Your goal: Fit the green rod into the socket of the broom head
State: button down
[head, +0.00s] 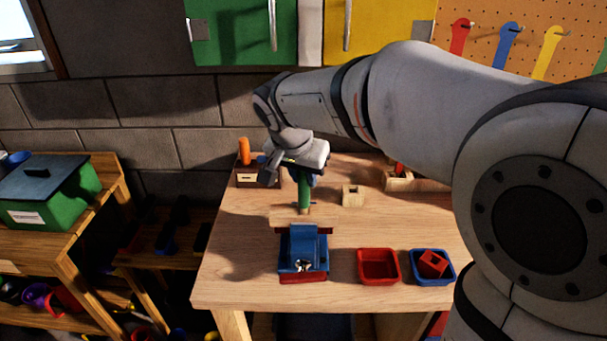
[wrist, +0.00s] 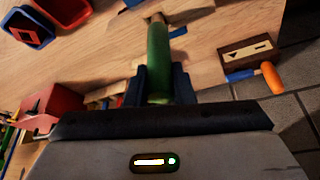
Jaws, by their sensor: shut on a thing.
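My gripper (head: 303,172) is shut on the green rod (head: 304,192) above the workbench. The rod hangs roughly upright from the fingers, and its lower end is tan. The wrist view shows the rod (wrist: 158,62) between the dark fingers (wrist: 160,88), with its tan end pointing away. In the head view a light wooden piece (head: 285,220) lies behind the blue and red vise (head: 303,250); it may be the broom head. The rod's end overlaps it in the picture. I cannot tell whether they touch, and no socket opening shows clearly.
A small wooden block with a hole (head: 352,196) stands right of the rod. A red tray (head: 378,265) and a blue tray with a red piece (head: 432,266) sit at the front right. A wooden box (head: 258,178) and an orange handle (head: 244,150) are at the back left.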

jog(key=shift+f+b, duration=0.6)
jog(key=shift+f, duration=0.05)
jog(key=c, duration=1.2)
grip_release()
jog(key=shift+o, duration=0.2)
jog(key=v, duration=0.8)
jog(key=s+d+f+n+g+y, duration=0.1)
jog(key=s+d+f+n, duration=0.4)
jog(key=s+d+f, duration=0.9)
jog(key=shift+s+d+y, duration=0.5)
jog(key=shift+s+d, duration=0.05)
jog(key=shift+s, duration=0.65)
